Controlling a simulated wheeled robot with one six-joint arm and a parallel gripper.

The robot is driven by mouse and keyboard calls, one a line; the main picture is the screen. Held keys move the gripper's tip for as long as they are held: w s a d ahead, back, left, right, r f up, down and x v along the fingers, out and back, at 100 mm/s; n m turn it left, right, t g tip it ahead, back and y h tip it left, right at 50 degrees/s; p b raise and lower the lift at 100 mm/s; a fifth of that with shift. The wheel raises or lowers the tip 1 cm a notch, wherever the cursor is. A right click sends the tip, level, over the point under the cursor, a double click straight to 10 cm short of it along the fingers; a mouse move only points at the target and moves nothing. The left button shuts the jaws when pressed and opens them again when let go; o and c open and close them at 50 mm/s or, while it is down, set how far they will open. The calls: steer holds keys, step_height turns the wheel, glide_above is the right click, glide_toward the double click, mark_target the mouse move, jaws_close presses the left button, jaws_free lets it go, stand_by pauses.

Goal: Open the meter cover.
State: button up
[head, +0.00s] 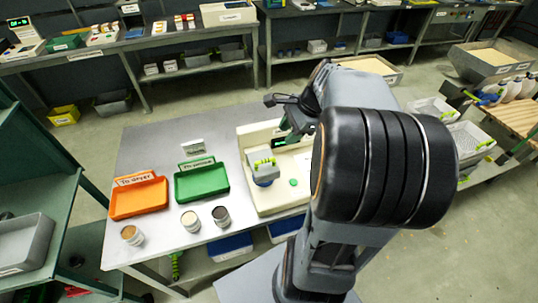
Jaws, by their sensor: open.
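The meter (250,190) is a cream-coloured bench instrument on the grey metal table, with a small lit green display and a round green button. A grey cover (266,179) with a bright green ribbed handle (264,162) sits on its left part and looks lowered. My gripper (279,102) is above and behind the meter's back edge, open, empty and apart from the cover. My arm hides the meter's right side and part of the gripper.
An orange tray (139,198) and a green tray (202,182) lie left of the meter. Small cups (190,219) stand near the table's front edge. Bare tabletop (150,145) lies behind the trays. A green shelf rack (50,165) stands at the left.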

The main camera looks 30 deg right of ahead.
mark_target(267, 159)
steer(key=x, duration=1.2)
steer(key=shift+w+a+f, duration=0.1)
steer(key=shift+a+f, duration=0.05)
steer(key=shift+f, duration=0.1)
jaws_close()
